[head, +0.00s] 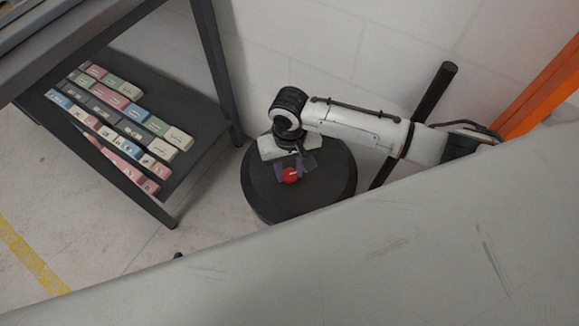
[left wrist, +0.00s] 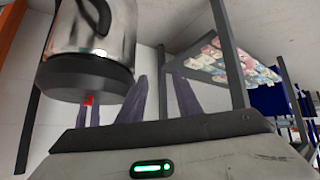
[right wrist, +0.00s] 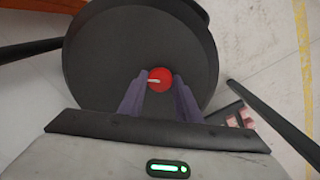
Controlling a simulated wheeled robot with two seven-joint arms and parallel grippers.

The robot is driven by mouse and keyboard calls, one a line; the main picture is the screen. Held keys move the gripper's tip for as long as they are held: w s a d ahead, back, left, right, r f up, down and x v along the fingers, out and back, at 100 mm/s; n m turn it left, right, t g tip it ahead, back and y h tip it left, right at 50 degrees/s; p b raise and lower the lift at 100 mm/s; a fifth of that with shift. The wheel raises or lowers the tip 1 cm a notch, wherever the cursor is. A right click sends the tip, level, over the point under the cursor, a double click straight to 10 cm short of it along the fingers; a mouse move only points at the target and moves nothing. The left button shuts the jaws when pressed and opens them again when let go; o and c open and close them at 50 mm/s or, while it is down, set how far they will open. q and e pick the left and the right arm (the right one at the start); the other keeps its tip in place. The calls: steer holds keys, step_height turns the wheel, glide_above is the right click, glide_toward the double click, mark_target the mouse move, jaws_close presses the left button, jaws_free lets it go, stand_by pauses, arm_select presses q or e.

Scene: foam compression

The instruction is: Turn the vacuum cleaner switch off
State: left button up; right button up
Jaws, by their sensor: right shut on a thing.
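The vacuum cleaner (head: 262,203) stands on the floor by the wall, its round dark top facing up in the head view. Its red switch (head: 291,176) also shows in the right wrist view (right wrist: 160,79), with a pale mark across it. My right gripper (head: 291,170) points down onto the top, its two purple fingers (right wrist: 160,88) shut on the switch from both sides. In the left wrist view the cleaner (left wrist: 95,40) shows inverted, with a shiny metal body and the right fingers at the switch. My left gripper (left wrist: 160,78) is open and empty, apart from the cleaner.
A dark shelf (head: 195,135) with rows of coloured boxes (head: 125,115) stands left of the cleaner. A large grey surface (head: 400,255) covers the lower right of the head view. An orange post (head: 540,90) stands at right. Floor between shelf and cleaner is clear.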

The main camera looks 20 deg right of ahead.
steer(key=shift+r+n+p, duration=0.35)
steer(key=shift+n+p, duration=0.25)
steer(key=shift+p, duration=0.4)
steer(key=shift+s+n+p, duration=0.1)
steer(key=shift+n+p, duration=0.7)
steer(key=shift+p, duration=0.25)
steer(key=shift+n+p, duration=0.4)
steer(key=shift+f+n+p, duration=0.15)
steer(key=shift+n+p, duration=0.5)
steer(key=shift+n, duration=0.25)
steer(key=n+p, duration=0.1)
steer(key=n, duration=0.2)
steer(key=shift+n+p, duration=0.4)
steer(key=n, duration=0.2)
steer(key=shift+f+n+p, duration=0.1)
steer(key=shift+n+p, duration=0.2)
steer(key=shift+p, duration=0.1)
arm_select(q)
step_height(320, 180, up, 6)
steer(key=s+a, duration=0.1)
steer(key=shift+a+r+p, duration=0.2)
steer(key=shift+a+p, duration=0.15)
steer(key=shift+p, duration=0.05)
arm_select(e)
steer(key=n, duration=0.5)
steer(key=shift+f+n, duration=0.1)
steer(key=shift+n, duration=0.3)
